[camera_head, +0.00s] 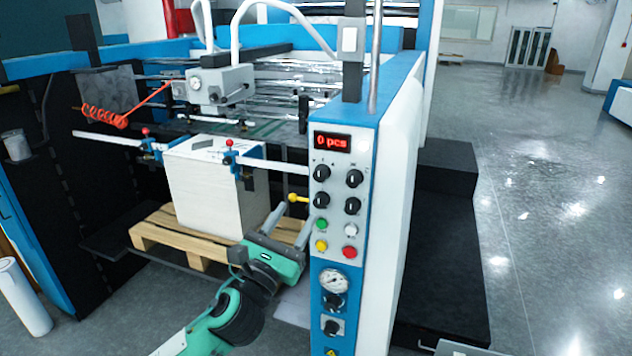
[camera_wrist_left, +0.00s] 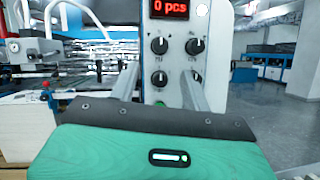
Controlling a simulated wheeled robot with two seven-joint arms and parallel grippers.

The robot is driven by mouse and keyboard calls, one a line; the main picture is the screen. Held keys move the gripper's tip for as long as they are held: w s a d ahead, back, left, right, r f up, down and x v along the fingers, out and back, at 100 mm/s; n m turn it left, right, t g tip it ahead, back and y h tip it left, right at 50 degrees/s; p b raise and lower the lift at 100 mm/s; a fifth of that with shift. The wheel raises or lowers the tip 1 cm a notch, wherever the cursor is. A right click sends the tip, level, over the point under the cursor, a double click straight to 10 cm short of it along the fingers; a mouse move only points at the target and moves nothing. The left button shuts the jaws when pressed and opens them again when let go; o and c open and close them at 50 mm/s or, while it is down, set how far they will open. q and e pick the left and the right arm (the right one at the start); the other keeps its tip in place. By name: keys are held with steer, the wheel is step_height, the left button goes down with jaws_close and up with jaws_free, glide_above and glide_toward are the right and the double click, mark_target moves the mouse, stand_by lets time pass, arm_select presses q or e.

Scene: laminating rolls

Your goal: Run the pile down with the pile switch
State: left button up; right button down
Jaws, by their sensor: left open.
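The control panel (camera_head: 337,217) faces me, with a red display reading "0 pcs" (camera_head: 332,142). I cannot read which control is the pile switch. The pile (camera_head: 205,190) is a tall white stack on a wooden pallet (camera_head: 187,247). My left gripper (camera_head: 292,217) is open and empty in front of the panel's lower left. In the left wrist view, its fingers (camera_wrist_left: 160,72) point toward the knobs (camera_wrist_left: 159,45); its body hides the lower panel.
A yellow-tipped lever (camera_head: 297,198) sticks out left of the panel. Blue side guides with red knobs (camera_head: 229,143) stand by the pile top. A gauge (camera_head: 334,281) sits low on the panel. A black step (camera_head: 440,250) lies to the right, with open floor (camera_head: 550,220) beyond.

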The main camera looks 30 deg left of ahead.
mark_target(318, 178)
arm_select(q)
steer(key=p+x, duration=0.3)
steer(key=x, duration=0.5)
steer(key=shift+w+r+p, duration=0.15)
steer(key=shift+r+p, duration=0.1)
steer(key=shift+p, duration=0.05)
steer(key=shift+w+r, duration=0.15)
steer(key=shift+w, duration=0.55)
steer(key=c, duration=0.7)
steer(key=shift+c, duration=1.4)
arm_select(e)
steer(key=r, duration=0.2)
steer(key=d+r, duration=0.1)
steer(key=r, duration=0.1)
steer(key=shift+d+r, duration=0.1)
steer(key=shift+r, duration=0.2)
